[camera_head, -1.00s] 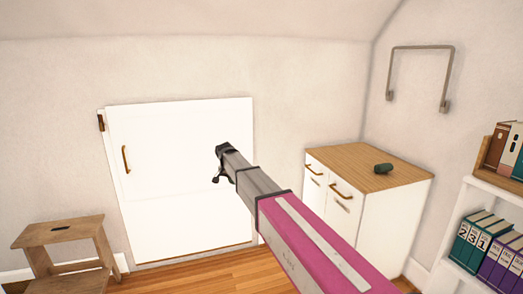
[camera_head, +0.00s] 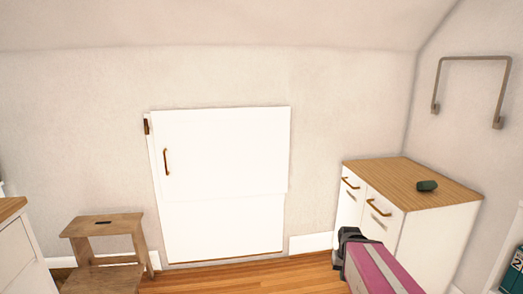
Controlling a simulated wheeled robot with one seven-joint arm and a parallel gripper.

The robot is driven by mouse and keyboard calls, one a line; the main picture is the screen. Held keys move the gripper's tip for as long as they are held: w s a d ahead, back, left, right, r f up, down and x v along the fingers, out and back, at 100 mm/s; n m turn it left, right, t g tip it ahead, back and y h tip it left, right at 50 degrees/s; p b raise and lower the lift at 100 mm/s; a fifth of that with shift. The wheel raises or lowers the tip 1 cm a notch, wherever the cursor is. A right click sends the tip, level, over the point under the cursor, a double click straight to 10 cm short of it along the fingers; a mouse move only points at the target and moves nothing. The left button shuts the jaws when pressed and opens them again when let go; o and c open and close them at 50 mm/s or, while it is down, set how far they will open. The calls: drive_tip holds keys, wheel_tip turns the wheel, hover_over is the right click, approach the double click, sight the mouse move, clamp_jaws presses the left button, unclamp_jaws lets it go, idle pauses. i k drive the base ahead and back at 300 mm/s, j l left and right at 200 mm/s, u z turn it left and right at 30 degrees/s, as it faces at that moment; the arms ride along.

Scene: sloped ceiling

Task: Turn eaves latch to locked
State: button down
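The white eaves door (camera_head: 225,150) is set low in the wall, left of centre, and looks shut. A vertical brass handle (camera_head: 167,162) is on its left part. A small dark brown fitting (camera_head: 146,126) sits at the upper left edge of the frame; it may be the latch or a hinge, and its position is too small to read. My gripper (camera_head: 347,237) is at the lower right, in front of the cabinet and well apart from the door. Its fingers are dark and foreshortened, so I cannot tell their opening. Nothing is visibly held.
A wooden step stool (camera_head: 103,226) stands left of the door. A white cabinet (camera_head: 440,240) with a wooden top is at the right, a dark green object (camera_head: 427,186) on it. A metal rail (camera_head: 475,58) is on the right wall. The wooden floor (camera_head: 240,280) before the door is clear.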

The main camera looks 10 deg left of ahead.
sight(146, 129)
drive_tip(key=u, duration=1.6)
